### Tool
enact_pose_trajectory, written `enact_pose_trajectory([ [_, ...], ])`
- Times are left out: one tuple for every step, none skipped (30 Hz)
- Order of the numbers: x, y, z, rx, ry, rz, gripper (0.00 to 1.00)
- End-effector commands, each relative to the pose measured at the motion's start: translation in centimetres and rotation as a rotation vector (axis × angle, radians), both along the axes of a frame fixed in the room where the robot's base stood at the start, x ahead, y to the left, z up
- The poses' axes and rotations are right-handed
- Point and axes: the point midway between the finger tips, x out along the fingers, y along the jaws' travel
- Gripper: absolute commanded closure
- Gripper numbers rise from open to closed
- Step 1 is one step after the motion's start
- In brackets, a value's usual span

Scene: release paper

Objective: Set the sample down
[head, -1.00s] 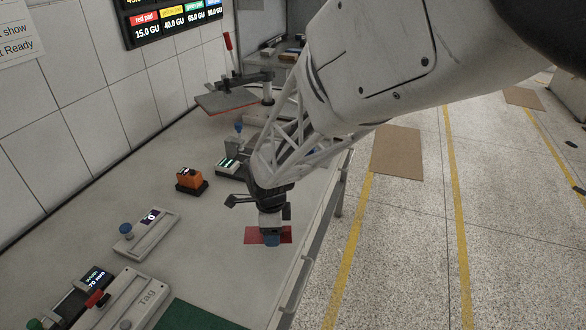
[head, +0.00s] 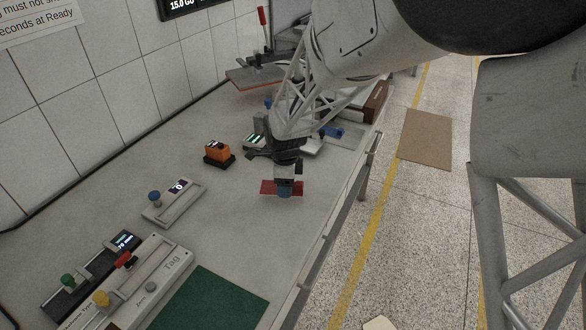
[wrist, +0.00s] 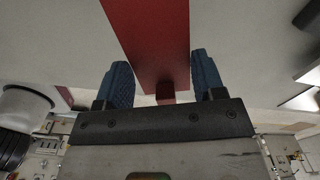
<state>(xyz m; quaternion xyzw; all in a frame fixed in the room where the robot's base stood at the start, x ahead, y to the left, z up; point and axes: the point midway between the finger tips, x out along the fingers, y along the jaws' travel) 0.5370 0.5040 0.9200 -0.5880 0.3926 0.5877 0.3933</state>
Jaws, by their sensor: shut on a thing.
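The sample appears to be a flat red strip (head: 268,187), held at my gripper in the head view. In the wrist view the red strip (wrist: 150,40) runs away from between the two blue fingers, with a small red block at its near end. My gripper (head: 285,190) points down over the grey bench and is shut on the strip; its fingers show in the wrist view (wrist: 164,82). The head view does not clearly show whether the strip touches the bench or hangs just above it.
An orange device (head: 217,152) stands left of my gripper. Bare bench (head: 235,225) lies around the gripper. The bench's right edge is close.

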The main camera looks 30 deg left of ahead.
Motion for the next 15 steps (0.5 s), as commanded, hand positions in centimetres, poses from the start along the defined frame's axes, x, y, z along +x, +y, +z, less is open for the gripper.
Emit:
enact_pose_trajectory([
  [0.5,0.5,-0.1,0.0,0.0,0.0,0.6],
  [0.8,0.8,-0.2,0.0,0.001,0.0,0.6],
  [1.3,1.2,-0.2,0.0,0.001,0.0,0.6],
  [1.6,1.5,-0.2,0.0,0.0,0.0,0.6],
  [1.9,1.7,-0.3,0.0,0.001,0.0,0.6],
  [2.2,2.1,-0.4,-0.001,0.001,0.0,0.6],
  [2.5,2.4,-0.4,-0.001,0.001,0.0,0.6],
  [2.8,2.6,-0.4,0.0,0.001,0.0,0.6],
  [3.1,2.9,-0.4,0.0,0.0,0.0,0.6],
  [3.4,3.1,-0.5,0.0,0.0,0.0,0.6],
  [3.5,3.3,-0.5,0.0,0.001,0.0,0.6],
  [3.8,3.5,-0.6,0.0,0.001,0.0,0.6],
  [3.9,3.7,-0.6,0.0,0.0,0.0,0.6],
  [4.1,3.8,-0.5,0.0,0.0,0.0,0.6],
  [4.2,3.9,-0.5,0.0,0.0,0.0,0.6],
])
